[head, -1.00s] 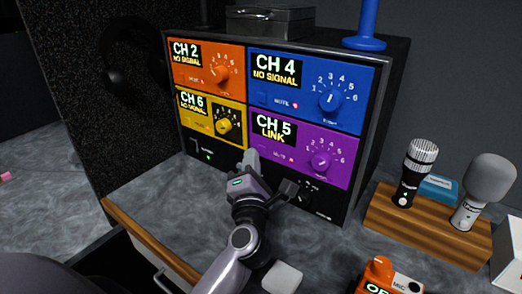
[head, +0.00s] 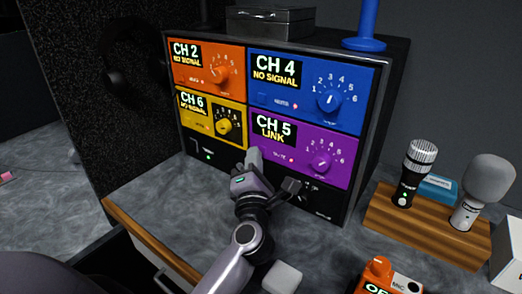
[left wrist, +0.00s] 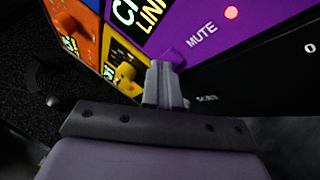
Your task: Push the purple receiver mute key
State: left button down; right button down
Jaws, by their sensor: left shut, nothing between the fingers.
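The purple receiver (head: 328,140) is at the lower right of the rack, its display reading CH 5 LINK. My left gripper (head: 255,154) is shut and empty, its fingertips at the lower left corner of this receiver. In the left wrist view the purple mute key (left wrist: 174,57) is a small raised block left of the word MUTE, right at the tips of my left gripper (left wrist: 164,70), which partly cover it. I cannot tell whether they touch. The red mute light (left wrist: 231,12) is lit. In the head view the fingers hide the key. My right gripper is not in view.
The yellow receiver (head: 198,98) is left of the fingertips, the blue receiver (head: 270,92) above the purple one. A wooden stand (head: 410,222) with two microphones is at the right. An orange box (head: 372,278) and a white object (head: 283,276) lie on the grey counter in front.

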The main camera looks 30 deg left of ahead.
pick_arm(q)
jog(key=shift+w, duration=0.1)
jog(key=shift+s, duration=0.2)
jog(key=shift+s+p, duration=0.35)
jog(key=shift+s, duration=0.05)
jog(key=s+p, duration=0.1)
jog(key=s, duration=0.5)
jog(key=shift+a, duration=0.25)
dwell(0.7)
